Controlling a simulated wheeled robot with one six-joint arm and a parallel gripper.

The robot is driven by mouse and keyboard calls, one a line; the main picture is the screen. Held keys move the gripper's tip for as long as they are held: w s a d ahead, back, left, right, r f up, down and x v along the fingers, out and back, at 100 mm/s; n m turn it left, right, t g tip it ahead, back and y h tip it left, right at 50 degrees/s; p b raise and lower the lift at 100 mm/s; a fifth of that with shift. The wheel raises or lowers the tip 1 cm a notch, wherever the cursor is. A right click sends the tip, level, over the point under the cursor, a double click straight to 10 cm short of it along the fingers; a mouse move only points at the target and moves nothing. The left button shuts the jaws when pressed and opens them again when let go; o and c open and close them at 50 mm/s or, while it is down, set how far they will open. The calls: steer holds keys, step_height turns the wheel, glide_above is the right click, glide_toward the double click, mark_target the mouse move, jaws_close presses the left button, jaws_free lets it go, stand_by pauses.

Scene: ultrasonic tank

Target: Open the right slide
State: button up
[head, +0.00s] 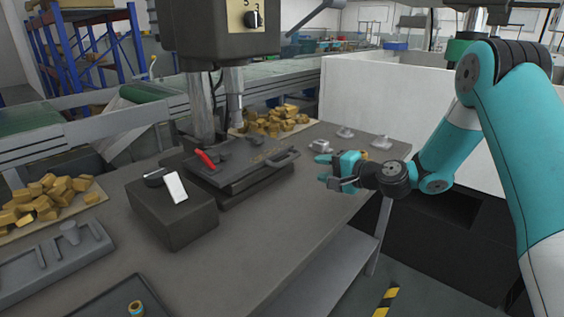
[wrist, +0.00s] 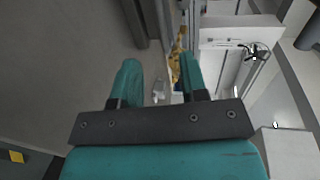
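A dark flat slide plate (head: 240,160) lies on a dark block under the machine's column in the head view. A bar handle (head: 284,158) stands out at its right end. A red lever (head: 206,158) is on the plate's left part. I cannot tell for sure that this is the task's right slide. My gripper (head: 322,170) is right of the handle, apart from it, above the table's right side. In the wrist view my gripper (wrist: 158,72) has its two teal fingers spread with nothing held between them.
Small grey metal pieces (head: 345,132) lie on the table (head: 275,222) behind my gripper. A dark box with a white plate (head: 175,187) stands left of the slide. Brass-coloured blocks (head: 275,122) are piled behind. A white wall (head: 370,95) stands behind the arm. The table's front right is clear.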

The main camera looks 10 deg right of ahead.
mark_target(287, 162)
steer(key=p+x, duration=0.1)
steer(key=x, duration=1.2)
steer(key=shift+w+f+p, duration=0.1)
steer(key=shift+w+p, duration=0.3)
steer(key=shift+c, duration=0.5)
